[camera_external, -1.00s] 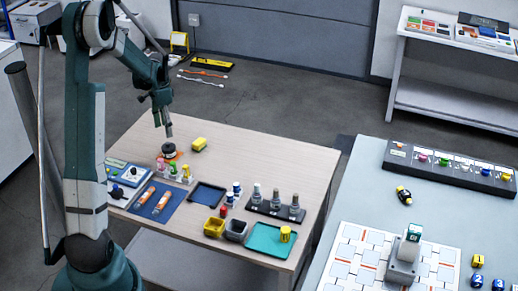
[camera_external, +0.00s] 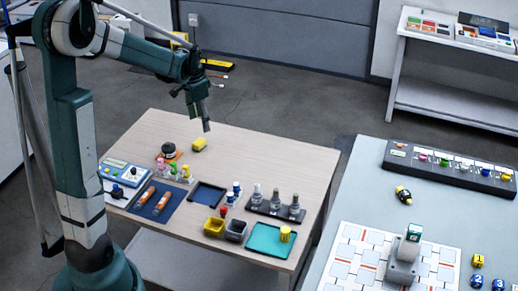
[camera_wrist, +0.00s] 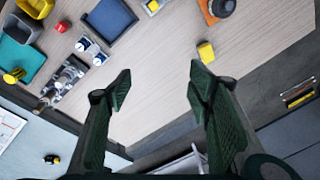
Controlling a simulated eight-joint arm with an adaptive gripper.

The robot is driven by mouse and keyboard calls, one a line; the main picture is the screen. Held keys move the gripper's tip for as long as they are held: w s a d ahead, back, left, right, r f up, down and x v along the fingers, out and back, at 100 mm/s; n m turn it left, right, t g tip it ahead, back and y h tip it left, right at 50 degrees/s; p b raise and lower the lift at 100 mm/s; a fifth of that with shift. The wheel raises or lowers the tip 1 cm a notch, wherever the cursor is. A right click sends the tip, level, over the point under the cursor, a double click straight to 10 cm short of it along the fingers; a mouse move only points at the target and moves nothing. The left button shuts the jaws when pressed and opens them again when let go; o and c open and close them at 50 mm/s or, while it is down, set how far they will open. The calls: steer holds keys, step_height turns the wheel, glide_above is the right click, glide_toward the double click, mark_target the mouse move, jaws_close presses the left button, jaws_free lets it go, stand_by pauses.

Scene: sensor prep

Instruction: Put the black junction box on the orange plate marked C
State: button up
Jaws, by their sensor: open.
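The black junction box (camera_external: 168,149), a dark round-topped piece, sits upright on the orange plate (camera_external: 178,155) at the back left of the wooden table. In the wrist view the black box (camera_wrist: 223,8) and the orange plate (camera_wrist: 207,13) show at the top edge, partly cut off. The plate's letter is too small to read. My gripper (camera_external: 206,127) is raised above the back of the table, right of the box and apart from it. In the wrist view my gripper (camera_wrist: 160,85) has its fingers wide apart with nothing between them.
A yellow block (camera_external: 199,144) lies near the gripper, right of the plate. Small coloured pieces (camera_external: 180,173), a blue mat (camera_external: 158,201), a dark blue tray (camera_external: 208,195), bins (camera_external: 214,227) and a bottle rack (camera_external: 274,209) fill the front. The table's back right is clear.

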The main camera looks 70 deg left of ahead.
steer(key=w+d+r+t, duration=0.1)
steer(key=d+r, duration=0.2)
steer(key=d, duration=0.6)
steer(key=d+r+t, duration=0.1)
steer(key=d+r, duration=0.2)
steer(key=d, duration=0.7)
steer(key=w+d+r+t, duration=0.1)
steer(key=d+r, duration=0.3)
steer(key=d, duration=0.5)
steer(key=s+d+t, duration=0.1)
steer(key=s+d, duration=0.2)
steer(key=d, duration=0.5)
steer(key=s+d+t+h, duration=0.1)
steer(key=s+d, duration=0.3)
steer(key=d, duration=0.3)
steer(key=s+d+m+t, duration=0.1)
steer(key=s+d, duration=0.3)
steer(key=d, duration=0.4)
steer(key=shift+d+f, duration=0.15)
steer(key=shift+d, duration=0.15)
